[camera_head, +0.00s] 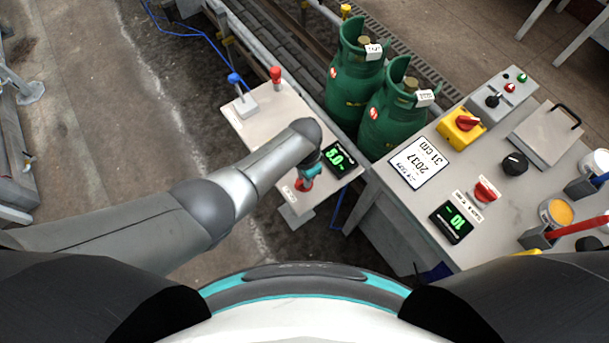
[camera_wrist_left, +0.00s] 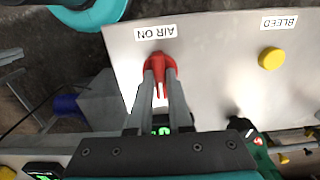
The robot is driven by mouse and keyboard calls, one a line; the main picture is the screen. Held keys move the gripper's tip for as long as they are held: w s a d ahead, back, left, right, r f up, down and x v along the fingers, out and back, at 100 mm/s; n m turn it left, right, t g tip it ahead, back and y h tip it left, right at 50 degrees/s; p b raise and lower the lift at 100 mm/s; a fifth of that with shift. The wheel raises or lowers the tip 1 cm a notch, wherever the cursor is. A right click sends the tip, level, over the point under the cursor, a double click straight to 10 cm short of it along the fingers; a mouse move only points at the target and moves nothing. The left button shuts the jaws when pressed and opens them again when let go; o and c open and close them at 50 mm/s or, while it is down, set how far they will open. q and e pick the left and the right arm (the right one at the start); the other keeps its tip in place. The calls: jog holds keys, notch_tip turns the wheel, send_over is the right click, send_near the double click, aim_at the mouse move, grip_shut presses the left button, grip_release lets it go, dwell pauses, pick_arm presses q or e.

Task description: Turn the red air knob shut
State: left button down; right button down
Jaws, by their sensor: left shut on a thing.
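The red air knob (camera_wrist_left: 161,62) sits on a pale panel (camera_wrist_left: 215,90) under a label reading "AIR ON", upside down in the left wrist view. My left gripper (camera_wrist_left: 160,78) has its two grey fingers shut on the knob, one on each side. A white mark shows on the knob between the fingers. In the head view my left gripper (camera_head: 305,181) reaches down to the red knob (camera_head: 301,186) at the panel's near edge, and the arm partly covers the panel. My right gripper is not in view.
A yellow button (camera_wrist_left: 271,60) labelled "BLEED" is on the same panel. A green display (camera_head: 338,158) reads 5.0. Blue (camera_head: 234,78) and red (camera_head: 275,74) handles stand at the far end. Green cylinders (camera_head: 392,118) and a control bench (camera_head: 480,226) are to the right.

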pick_arm(q)
jog(key=c, duration=0.8)
grip_release()
jog(key=shift+c, duration=0.2)
notch_tip(320, 180, up, 15)
jog(key=p, duration=0.6)
jog(key=shift+r, duration=0.1)
